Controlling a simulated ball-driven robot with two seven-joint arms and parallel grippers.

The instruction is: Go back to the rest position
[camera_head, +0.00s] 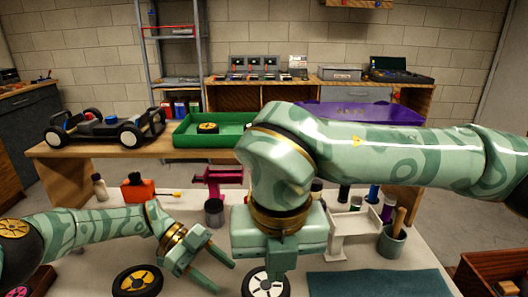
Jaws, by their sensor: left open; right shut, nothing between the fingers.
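My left gripper (222,275) is open and empty, low over the near white table. My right gripper (277,276) is shut with nothing in it and points down. It partly covers a white-rimmed wheel (256,287) on the near table; I cannot tell whether they touch. A yellow-rimmed wheel (138,281) lies to the left of my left gripper. The racecar chassis (84,131) stands on the wooden bench at the back left. A green tray (185,142) beside it holds another wheel (207,128).
A purple tray (400,111) sits behind my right arm. Bottles, a red container (137,190), a pink vise (212,178), a white stand (352,225) and a grey cup (391,243) line the near table's back. A dark teal mat (380,284) lies clear at front right.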

